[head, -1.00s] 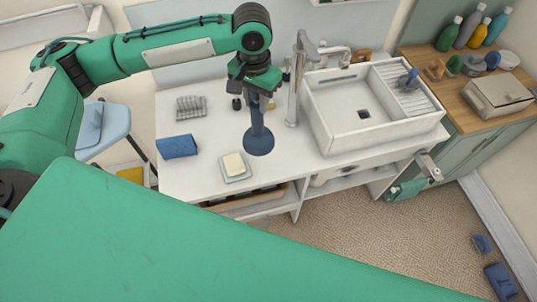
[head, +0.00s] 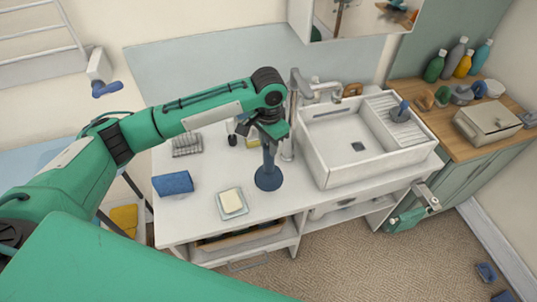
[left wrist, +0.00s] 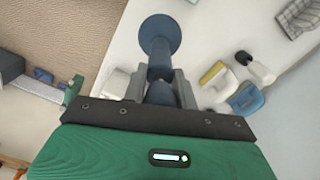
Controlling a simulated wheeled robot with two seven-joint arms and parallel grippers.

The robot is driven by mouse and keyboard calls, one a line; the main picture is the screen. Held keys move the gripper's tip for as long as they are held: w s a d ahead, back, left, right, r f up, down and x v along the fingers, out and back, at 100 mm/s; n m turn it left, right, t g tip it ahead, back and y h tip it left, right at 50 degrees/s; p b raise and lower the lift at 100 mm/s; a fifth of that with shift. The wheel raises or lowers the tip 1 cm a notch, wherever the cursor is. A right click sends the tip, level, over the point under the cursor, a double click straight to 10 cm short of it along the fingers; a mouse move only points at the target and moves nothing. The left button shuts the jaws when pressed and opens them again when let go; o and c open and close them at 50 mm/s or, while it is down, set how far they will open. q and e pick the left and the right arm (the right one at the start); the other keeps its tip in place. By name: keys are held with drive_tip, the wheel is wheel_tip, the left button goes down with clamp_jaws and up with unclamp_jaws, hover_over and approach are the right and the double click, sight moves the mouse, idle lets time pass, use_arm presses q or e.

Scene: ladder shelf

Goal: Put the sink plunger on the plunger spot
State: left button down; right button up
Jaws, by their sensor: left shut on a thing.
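The sink plunger (head: 268,178), dark blue with a slim stem and wide round foot, stands upright over the white counter, left of the sink. My left gripper (head: 269,130) is shut on its upper stem. In the left wrist view, the round foot (left wrist: 160,36) shows beyond the jaws (left wrist: 160,92), over white counter. I cannot tell whether the foot touches the counter. I cannot make out a separate plunger spot.
The white sink (head: 340,165) and tall tap (head: 292,110) are close on the right. A soap dish (head: 241,212) lies in front, a blue cloth (head: 172,183) left, and a grey rack (head: 187,151) behind. Bottles (head: 463,66) stand on the wooden counter. Bare counter lies around the foot.

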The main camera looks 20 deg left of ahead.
sight(269, 158)
use_arm(q)
wheel_tip(269, 158, down, 2)
wheel_tip(269, 158, down, 4)
drive_tip(key=shift+f+p, duration=0.1)
drive_tip(key=shift+p, duration=0.55)
drive_tip(key=shift+f, duration=0.15)
drive_tip(key=c, duration=1.1)
unclamp_jaws()
drive_tip(key=shift+f, duration=0.1)
